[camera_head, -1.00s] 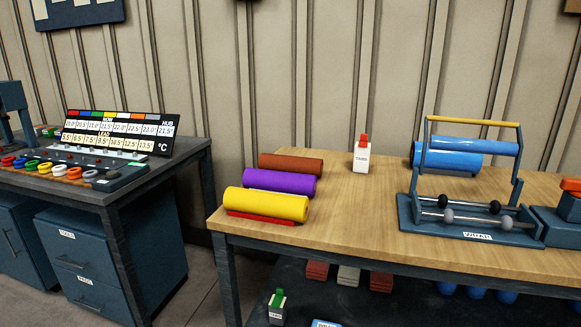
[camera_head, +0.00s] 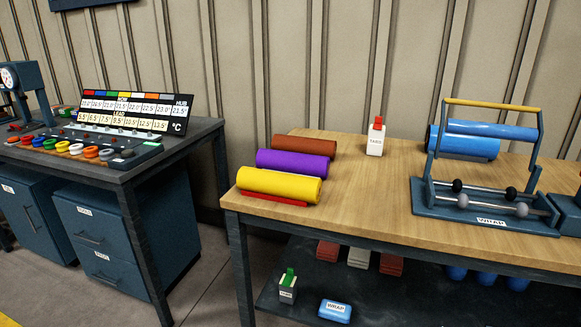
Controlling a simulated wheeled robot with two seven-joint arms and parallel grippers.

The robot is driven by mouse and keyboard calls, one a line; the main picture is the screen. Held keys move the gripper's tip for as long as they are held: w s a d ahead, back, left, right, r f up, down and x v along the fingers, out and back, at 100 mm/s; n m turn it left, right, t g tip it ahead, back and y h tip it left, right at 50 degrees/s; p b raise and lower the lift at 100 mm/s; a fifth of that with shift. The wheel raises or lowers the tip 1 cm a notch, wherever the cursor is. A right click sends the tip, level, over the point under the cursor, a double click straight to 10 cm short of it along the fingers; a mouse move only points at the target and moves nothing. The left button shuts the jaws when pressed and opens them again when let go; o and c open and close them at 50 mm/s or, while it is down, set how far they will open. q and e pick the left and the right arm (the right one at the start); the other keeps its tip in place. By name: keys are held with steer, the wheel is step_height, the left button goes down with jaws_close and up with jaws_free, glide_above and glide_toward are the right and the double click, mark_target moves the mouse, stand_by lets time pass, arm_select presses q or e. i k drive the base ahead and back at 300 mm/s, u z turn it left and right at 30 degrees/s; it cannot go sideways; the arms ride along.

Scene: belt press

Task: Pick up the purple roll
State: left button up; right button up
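The purple roll (camera_head: 294,163) lies on its side on the left part of the wooden table (camera_head: 375,205). It sits between a brown roll (camera_head: 305,145) behind it and a yellow roll (camera_head: 279,185) in front of it. The yellow roll partly hides its lower side. A red piece (camera_head: 272,198) shows under the yellow roll. Neither of my grippers is in view.
A wrap stand (camera_head: 480,212) with a blue roll (camera_head: 468,140) behind it stands on the table's right. A white TABS box (camera_head: 375,140) stands at the back. A dark bench (camera_head: 130,172) with a display (camera_head: 133,110) is at left, with a floor gap between.

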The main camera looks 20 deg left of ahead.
mark_target(295, 162)
steer(key=k, duration=0.2)
steer(key=u, duration=1.55)
steer(key=i, duration=1.15)
steer(key=z, duration=0.1)
